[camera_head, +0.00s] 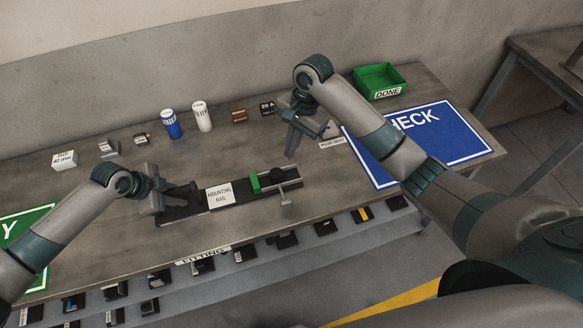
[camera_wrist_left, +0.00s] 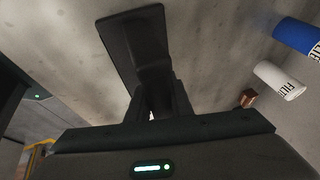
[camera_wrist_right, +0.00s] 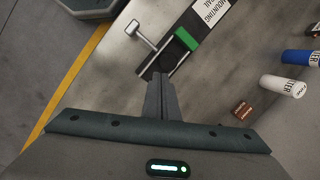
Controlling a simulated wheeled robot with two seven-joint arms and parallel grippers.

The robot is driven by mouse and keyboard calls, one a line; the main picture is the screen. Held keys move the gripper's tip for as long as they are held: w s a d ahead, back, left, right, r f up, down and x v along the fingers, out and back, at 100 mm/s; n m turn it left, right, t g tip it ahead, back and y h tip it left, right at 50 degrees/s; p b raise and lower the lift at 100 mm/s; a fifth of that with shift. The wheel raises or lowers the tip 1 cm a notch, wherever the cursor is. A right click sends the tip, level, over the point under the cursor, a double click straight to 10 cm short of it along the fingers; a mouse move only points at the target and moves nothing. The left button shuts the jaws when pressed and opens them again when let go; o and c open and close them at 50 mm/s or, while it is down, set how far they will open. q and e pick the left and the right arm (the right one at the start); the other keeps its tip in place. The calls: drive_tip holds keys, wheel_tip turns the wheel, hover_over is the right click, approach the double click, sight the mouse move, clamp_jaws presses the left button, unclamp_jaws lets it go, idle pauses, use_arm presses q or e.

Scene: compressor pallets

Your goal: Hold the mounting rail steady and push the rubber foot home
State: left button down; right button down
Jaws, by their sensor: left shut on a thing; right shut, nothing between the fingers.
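The mounting rail (camera_head: 241,190) is a long dark rail with a white name label, lying on the workbench. My left gripper (camera_head: 190,194) is shut on a black raised part at the rail's left end, which also shows in the left wrist view (camera_wrist_left: 148,45). A green block (camera_head: 255,183) sits across the rail near its right end. A dark round piece (camera_head: 277,176), apparently the rubber foot, is just right of that block; whether it is fully seated I cannot tell. My right gripper (camera_head: 290,152) is shut and empty, above and behind the rail's right end, apart from it.
A grey T-shaped handle (camera_head: 285,198) projects at the rail's front side. Blue (camera_head: 171,124) and white (camera_head: 202,116) filters and small parts stand behind. A green DONE bin (camera_head: 380,82) and blue CHECK mat (camera_head: 460,135) are right. Fittings trays (camera_head: 240,255) line the front.

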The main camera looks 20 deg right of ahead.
sight(276, 177)
use_arm(q)
drive_tip(key=shift+s+a+f, duration=0.1)
drive_tip(key=shift+s+f, duration=0.1)
drive_tip(key=shift+f, duration=0.15)
use_arm(e)
drive_tip(key=s+d+f+m+t+y, duration=0.1)
drive_tip(key=s+d+m, duration=0.1)
drive_tip(key=d+m, duration=0.5)
drive_tip(key=m, duration=0.2)
drive_tip(key=shift+d+m+y, duration=0.4)
drive_tip(key=shift+f, duration=0.15)
drive_tip(key=x, duration=0.9)
drive_tip(key=shift+a+f, duration=0.1)
drive_tip(key=shift+a, duration=0.05)
drive_tip(key=a, duration=0.2)
drive_tip(key=w+a, duration=0.1)
drive_tip(key=shift+f, duration=0.25)
drive_tip(key=shift+w+a, duration=0.1)
drive_tip(key=shift+a, duration=0.4)
drive_tip(key=shift+a, duration=0.1)
drive_tip(key=a, duration=0.4)
drive_tip(key=shift+a, duration=0.1)
use_arm(q)
drive_tip(key=shift+d+r, duration=0.1)
drive_tip(key=shift+d, duration=0.1)
